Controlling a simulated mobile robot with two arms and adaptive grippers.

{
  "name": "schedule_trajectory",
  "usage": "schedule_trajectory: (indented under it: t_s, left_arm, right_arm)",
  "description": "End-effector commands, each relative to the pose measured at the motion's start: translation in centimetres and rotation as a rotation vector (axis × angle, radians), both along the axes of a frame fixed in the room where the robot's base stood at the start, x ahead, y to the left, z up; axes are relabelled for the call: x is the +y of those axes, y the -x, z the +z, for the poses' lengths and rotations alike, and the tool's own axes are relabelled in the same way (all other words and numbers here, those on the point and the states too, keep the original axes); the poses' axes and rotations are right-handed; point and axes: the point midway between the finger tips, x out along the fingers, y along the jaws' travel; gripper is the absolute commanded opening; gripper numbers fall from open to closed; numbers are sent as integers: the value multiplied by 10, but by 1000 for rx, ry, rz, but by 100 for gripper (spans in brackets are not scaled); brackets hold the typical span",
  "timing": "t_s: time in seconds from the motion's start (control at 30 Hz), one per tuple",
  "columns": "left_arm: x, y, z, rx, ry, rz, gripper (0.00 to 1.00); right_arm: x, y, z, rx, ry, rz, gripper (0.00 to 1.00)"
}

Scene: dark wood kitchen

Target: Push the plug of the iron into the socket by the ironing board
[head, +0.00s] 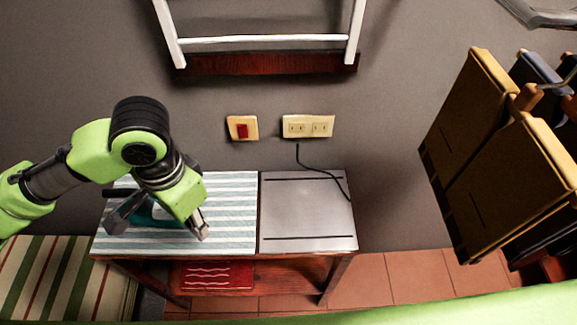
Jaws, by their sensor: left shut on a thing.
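The teal and dark grey iron (151,214) is on the striped cloth of the ironing board (235,236), partly hidden by my left arm. My left gripper (203,232) points down over the front of the cloth, right of the iron. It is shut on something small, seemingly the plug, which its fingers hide. The cream socket plate (308,127) is on the wall behind the board, above and right of the gripper and well apart from it. A black cord (322,171) runs from just below the plate to the board's right side. My right gripper is out of view.
A red switch (242,128) is on the wall left of the sockets. The board's grey metal panel (305,215) is clear except for the cord. A white frame (265,39) hangs above.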

Motion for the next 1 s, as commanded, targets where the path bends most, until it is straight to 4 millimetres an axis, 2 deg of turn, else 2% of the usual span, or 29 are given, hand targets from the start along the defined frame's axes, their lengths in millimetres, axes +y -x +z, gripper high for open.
schedule_trajectory:
  t_s: [0.13,0.33,0.47,0.7,0.77,1.0]
  left_arm:
    - [17,-12,16,-10,5,345,3]
    - [28,-18,29,-12,14,623,3]
    - [30,-19,32,-11,17,684,3]
    - [30,-19,33,-10,16,689,3]
    - [30,-19,32,-10,16,688,3]
    - [30,-19,32,-10,16,687,3]
  right_arm:
    - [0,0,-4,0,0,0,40]
    - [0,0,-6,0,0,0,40]
    - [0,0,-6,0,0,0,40]
    - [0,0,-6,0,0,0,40]
    - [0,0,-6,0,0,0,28]
    - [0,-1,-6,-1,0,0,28]
